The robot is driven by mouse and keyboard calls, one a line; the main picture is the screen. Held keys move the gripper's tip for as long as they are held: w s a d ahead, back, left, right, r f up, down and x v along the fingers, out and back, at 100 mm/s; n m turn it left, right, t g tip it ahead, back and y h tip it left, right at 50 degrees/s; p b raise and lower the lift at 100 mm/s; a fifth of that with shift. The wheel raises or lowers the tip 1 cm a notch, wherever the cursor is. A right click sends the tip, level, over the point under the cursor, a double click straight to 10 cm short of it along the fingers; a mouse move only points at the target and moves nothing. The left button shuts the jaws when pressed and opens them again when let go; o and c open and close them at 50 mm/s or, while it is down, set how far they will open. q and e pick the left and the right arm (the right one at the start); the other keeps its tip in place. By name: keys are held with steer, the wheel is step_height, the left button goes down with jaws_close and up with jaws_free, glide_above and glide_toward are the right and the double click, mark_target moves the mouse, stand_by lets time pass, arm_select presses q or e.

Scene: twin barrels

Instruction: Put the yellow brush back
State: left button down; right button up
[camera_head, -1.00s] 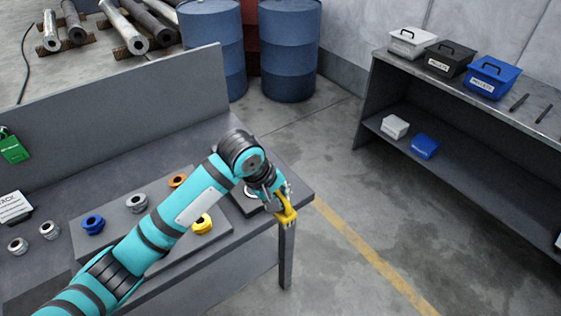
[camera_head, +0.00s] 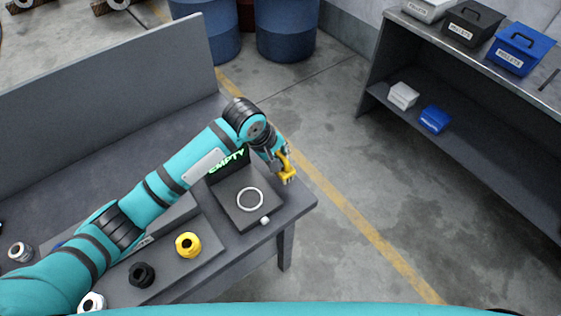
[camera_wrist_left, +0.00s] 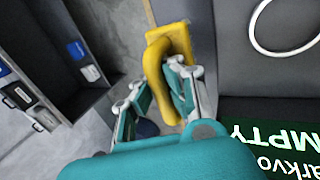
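The yellow piece at my left gripper, which I take for the yellow brush (camera_head: 287,171), is bent like a hook; no bristles are clear. My left gripper (camera_head: 281,160) holds it above the right end of the table. In the left wrist view the yellow brush (camera_wrist_left: 167,62) lies between the fingertips of my left gripper (camera_wrist_left: 158,95), partly hidden by the right finger. A dark square stand (camera_head: 232,211) with a white ring (camera_head: 250,199) and a green "EMPTY" sign (camera_head: 228,160) is just left of the gripper. My right gripper is not in view.
A yellow collar (camera_head: 188,245) and a black collar (camera_head: 141,274) sit on the table (camera_head: 296,205). A raised panel (camera_head: 110,80) edges its back. Blue barrels (camera_head: 287,32) stand behind. A shelf (camera_head: 470,140) with boxes stands right, across open floor.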

arm_select(q)
steer(key=shift+w+f, duration=0.25)
steer(key=shift+f, duration=0.95)
steer(key=shift+w+f+p, duration=0.1)
steer(key=shift+f+p, duration=0.2)
steer(key=shift+f, duration=0.75)
steer(key=c, duration=1.9)
jaws_free()
steer(key=shift+c, duration=0.2)
steer(key=o, duration=0.4)
steer(key=shift+o, duration=0.3)
steer(key=shift+a+r, duration=0.15)
steer(key=shift+r, duration=0.2)
steer(key=b+v, duration=0.1)
steer(key=v, duration=1)
steer(key=shift+s+r, duration=0.2)
steer(key=shift+s, duration=0.05)
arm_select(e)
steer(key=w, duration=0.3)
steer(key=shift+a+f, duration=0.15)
arm_select(q)
steer(key=shift+a, duration=0.1)
